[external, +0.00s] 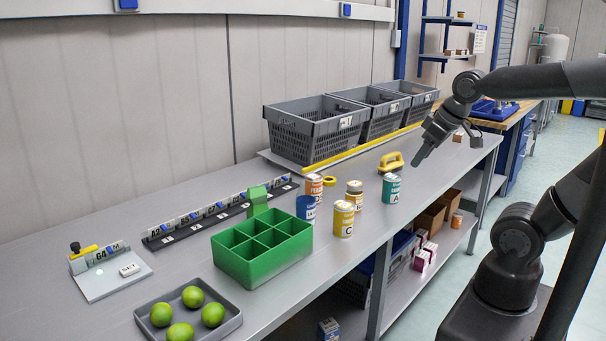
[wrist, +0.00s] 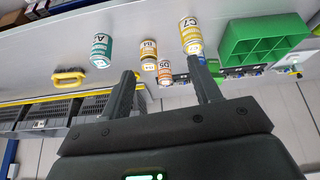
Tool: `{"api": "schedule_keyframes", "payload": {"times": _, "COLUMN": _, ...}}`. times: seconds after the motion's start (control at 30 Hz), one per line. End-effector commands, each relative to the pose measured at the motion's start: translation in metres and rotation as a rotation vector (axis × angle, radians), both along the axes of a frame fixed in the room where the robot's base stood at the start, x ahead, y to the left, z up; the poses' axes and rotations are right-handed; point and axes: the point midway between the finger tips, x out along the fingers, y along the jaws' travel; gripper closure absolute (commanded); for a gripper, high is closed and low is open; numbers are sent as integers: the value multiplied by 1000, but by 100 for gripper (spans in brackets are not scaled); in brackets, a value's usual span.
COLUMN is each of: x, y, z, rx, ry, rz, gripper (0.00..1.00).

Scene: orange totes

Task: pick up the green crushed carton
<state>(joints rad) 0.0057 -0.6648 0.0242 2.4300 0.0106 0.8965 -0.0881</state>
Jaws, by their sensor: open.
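The green crushed carton (external: 257,201) stands on the grey bench, just behind the green divided bin (external: 238,267), in front of the black label rail. My gripper (external: 417,160) is in the air over the far part of the bench, well to the right of the carton. In the wrist view my gripper (wrist: 160,68) has its two fingers spread with nothing held between them. The green bin also shows in the wrist view (wrist: 240,30).
Several labelled cans stand right of the bin, including a yellow one (external: 343,222) and a teal one (external: 391,190). A blue cup (external: 306,209) is near the carton. Grey crates (external: 310,150) line the back. A tray (external: 228,325) of limes is at the front.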

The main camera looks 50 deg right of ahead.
Motion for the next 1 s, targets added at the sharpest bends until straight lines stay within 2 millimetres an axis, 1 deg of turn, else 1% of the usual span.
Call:
{"api": "schedule_keyframes", "payload": {"times": 0.03, "x": 15, "y": 4, "z": 5, "rx": -19, "ry": 11, "rz": 40, "gripper": 43}}
{"api": "schedule_keyframes", "payload": {"times": 0.23, "x": 79, "y": 25, "z": 20, "rx": -99, "ry": 36, "rz": 243, "gripper": 43}}
{"api": "schedule_keyframes", "payload": {"times": 0.37, "x": 122, "y": 41, "z": 23, "rx": -139, "ry": 49, "rz": 378, "gripper": 43}}
{"api": "schedule_keyframes", "payload": {"times": 0.4, "x": 135, "y": 46, "z": 23, "rx": -150, "ry": 52, "rz": 419, "gripper": 43}}
{"api": "schedule_keyframes", "payload": {"times": 0.47, "x": 155, "y": 54, "z": 22, "rx": -164, "ry": 55, "rz": 483, "gripper": 43}}
{"api": "schedule_keyframes", "payload": {"times": 0.6, "x": 202, "y": 74, "z": 15, "rx": -188, "ry": 59, "rz": 629, "gripper": 43}}
{"api": "schedule_keyframes", "payload": {"times": 0.77, "x": 253, "y": 96, "z": 0, "rx": -205, "ry": 55, "rz": 795, "gripper": 43}}
{"api": "schedule_keyframes", "payload": {"times": 0.8, "x": 266, "y": 102, "z": -5, "rx": -206, "ry": 53, "rz": 835, "gripper": 43}}
{"api": "schedule_keyframes", "payload": {"times": 1.0, "x": 326, "y": 130, "z": -35, "rx": -205, "ry": 24, "rz": 1030, "gripper": 43}}
